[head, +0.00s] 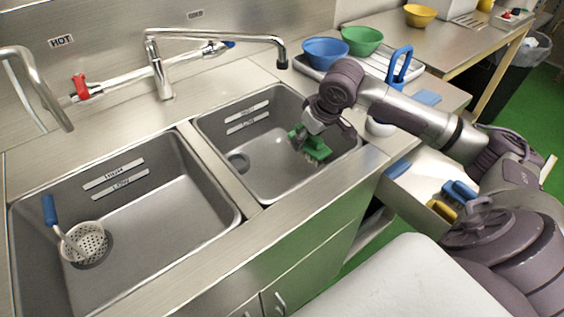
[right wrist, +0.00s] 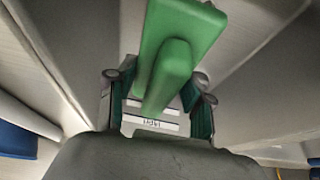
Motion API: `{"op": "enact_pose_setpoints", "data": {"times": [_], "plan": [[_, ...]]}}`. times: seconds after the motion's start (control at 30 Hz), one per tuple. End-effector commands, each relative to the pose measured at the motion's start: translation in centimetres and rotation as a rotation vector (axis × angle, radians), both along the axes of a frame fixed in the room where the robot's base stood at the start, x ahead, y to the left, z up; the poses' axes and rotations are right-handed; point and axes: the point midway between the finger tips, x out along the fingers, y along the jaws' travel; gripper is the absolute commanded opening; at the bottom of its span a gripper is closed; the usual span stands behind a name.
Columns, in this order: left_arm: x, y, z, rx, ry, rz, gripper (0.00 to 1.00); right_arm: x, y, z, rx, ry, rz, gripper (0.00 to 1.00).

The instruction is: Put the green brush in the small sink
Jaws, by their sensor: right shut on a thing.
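The green brush (head: 316,150) is held over the small sink (head: 268,182), near its right wall, and appears to be inside the sink's opening. My right gripper (head: 303,138) is shut on the brush. In the right wrist view the brush (right wrist: 180,45) sits between the fingers (right wrist: 160,112), its green body stretching up the picture. I cannot tell whether the brush touches the sink floor. My left gripper is not in view.
The large sink (head: 150,215) at left holds a strainer (head: 84,243) with a blue handle. A faucet (head: 165,75) stands behind the divider. Blue (head: 325,50) and green (head: 362,40) bowls are at the back right. An open drawer (head: 415,195) holds blue and yellow brushes.

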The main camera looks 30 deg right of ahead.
Motion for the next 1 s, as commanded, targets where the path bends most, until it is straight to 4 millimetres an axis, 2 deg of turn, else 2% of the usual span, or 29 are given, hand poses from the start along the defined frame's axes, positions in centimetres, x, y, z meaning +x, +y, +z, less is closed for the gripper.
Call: {"op": "enact_pose_setpoints", "data": {"times": [0.03, 0.17, 0.5, 0.6, 0.8, 1.0], "plan": [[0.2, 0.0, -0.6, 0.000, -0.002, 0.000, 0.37, 0.1, 0.0, -0.6, 0.000, -0.002, -0.001, 0.07], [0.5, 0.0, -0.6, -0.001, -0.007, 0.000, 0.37, 1.1, 0.0, -1.2, 0.004, -0.003, -0.003, 0.07], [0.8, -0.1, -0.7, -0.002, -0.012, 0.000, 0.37, 8.5, 0.4, -5.5, 0.005, -0.002, -0.003, 0.07], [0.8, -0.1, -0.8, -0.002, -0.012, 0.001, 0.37, 10.1, 0.4, -6.6, 0.003, -0.002, -0.002, 0.07], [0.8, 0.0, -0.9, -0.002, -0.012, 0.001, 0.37, 11.7, 0.4, -7.5, 0.000, -0.003, 0.000, 0.07], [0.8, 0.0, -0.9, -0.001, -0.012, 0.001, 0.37, 11.6, 0.4, -9.4, -0.001, 0.002, 0.001, 0.07]]}}
